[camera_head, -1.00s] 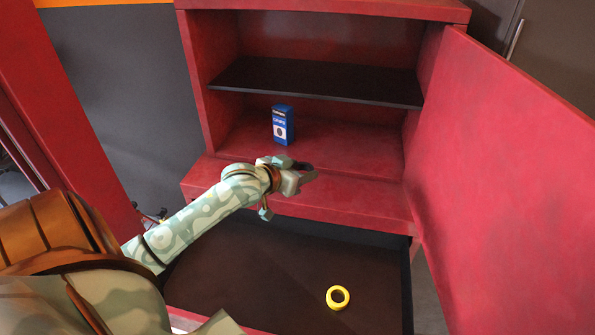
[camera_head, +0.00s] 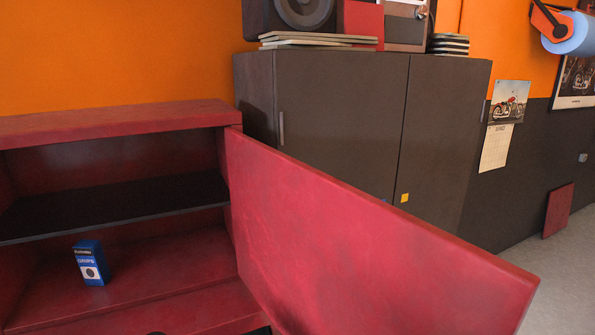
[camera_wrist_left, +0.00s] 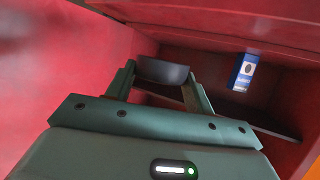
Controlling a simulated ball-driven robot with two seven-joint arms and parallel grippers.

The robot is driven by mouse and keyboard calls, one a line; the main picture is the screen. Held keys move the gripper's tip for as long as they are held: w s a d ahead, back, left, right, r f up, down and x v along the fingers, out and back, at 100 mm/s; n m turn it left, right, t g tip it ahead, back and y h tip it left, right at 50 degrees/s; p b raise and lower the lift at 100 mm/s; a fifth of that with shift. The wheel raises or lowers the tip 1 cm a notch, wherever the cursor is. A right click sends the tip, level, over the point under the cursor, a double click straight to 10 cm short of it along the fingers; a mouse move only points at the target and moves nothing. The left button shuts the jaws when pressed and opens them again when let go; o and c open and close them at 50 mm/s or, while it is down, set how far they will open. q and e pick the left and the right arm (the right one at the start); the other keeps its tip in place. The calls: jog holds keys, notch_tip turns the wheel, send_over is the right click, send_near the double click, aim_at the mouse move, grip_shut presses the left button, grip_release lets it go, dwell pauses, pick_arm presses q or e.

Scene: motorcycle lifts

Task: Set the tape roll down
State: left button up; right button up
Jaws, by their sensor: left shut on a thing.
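My left gripper (camera_wrist_left: 157,80) shows in the left wrist view, with its two fingers closed on the sides of a dark, round-edged tape roll (camera_wrist_left: 164,70). The roll is held in front of the open red cabinet; its far side is hidden, and I cannot tell its height above any surface. In the head view, neither gripper can be made out. The red cabinet (camera_head: 120,125) stands at the left of that view, with a dark shelf (camera_head: 120,203) inside.
A blue box (camera_head: 91,262) stands on the cabinet floor under the shelf; it also shows in the wrist view (camera_wrist_left: 243,72). The open red door (camera_head: 360,250) juts out across the middle. A grey cabinet (camera_head: 340,130) stands behind it. The cabinet floor beside the box is clear.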

pick_arm(q)
jog(key=w+d+f+b, duration=0.1)
jog(key=w+d+b, duration=0.1)
jog(key=d+b, duration=0.4)
jog(key=d, duration=0.3)
jog(key=shift+w, duration=0.15)
